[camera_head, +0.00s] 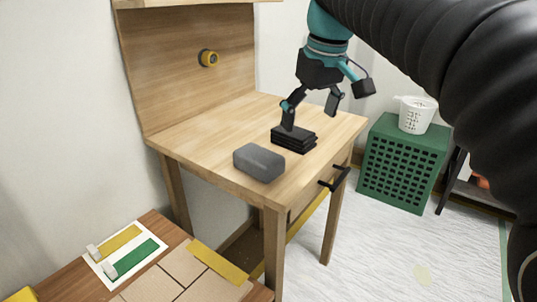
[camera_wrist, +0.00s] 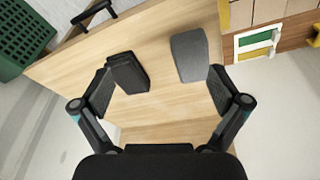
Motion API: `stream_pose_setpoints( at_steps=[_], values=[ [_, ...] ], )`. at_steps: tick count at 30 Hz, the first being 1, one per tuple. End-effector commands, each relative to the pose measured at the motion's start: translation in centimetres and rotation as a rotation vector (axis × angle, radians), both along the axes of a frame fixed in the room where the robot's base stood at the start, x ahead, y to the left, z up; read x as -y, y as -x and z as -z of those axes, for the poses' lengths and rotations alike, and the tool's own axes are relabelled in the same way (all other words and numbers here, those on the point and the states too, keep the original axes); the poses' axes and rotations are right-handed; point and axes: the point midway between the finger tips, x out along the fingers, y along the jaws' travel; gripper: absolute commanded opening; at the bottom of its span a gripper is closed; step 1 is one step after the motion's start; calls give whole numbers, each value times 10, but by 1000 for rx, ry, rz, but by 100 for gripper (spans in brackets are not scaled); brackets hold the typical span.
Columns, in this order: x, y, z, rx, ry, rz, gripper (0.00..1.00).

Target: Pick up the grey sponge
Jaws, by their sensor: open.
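The grey sponge (camera_head: 259,162) is a rounded block lying on the wooden table near its front left edge. It also shows in the wrist view (camera_wrist: 189,55), in the upper middle, near the finger on the picture's right. My gripper (camera_head: 311,120) is open and above the table, up and to the right of the sponge. In the wrist view its fingers (camera_wrist: 168,94) are spread wide with nothing held between them. A black stacked block (camera_head: 294,139) lies on the table beside the sponge, close to the other finger, and also shows in the wrist view (camera_wrist: 129,73); I cannot tell whether they touch.
A green crate (camera_head: 400,165) bears a white basket (camera_head: 416,115) at right. A lower bench with coloured strips (camera_head: 122,257) stands at front left.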

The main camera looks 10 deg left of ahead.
Motion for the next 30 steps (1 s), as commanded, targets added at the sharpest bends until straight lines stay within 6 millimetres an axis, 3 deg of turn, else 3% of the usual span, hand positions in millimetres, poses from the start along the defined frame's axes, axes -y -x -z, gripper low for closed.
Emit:
stream_pose_setpoints(
  at_steps=[1, 3, 9, 14, 24, 30],
  values=[
    [-21, -9, -4, -14, 8, -53, 98],
    [-42, -15, -9, -28, 18, -117, 98],
    [-84, -22, -16, -57, 36, -241, 98],
    [-95, -23, -11, -65, 41, -276, 98],
    [-102, -26, 46, -68, 43, -276, 98],
    [-105, -28, 66, -64, 42, -276, 98]
  ],
)
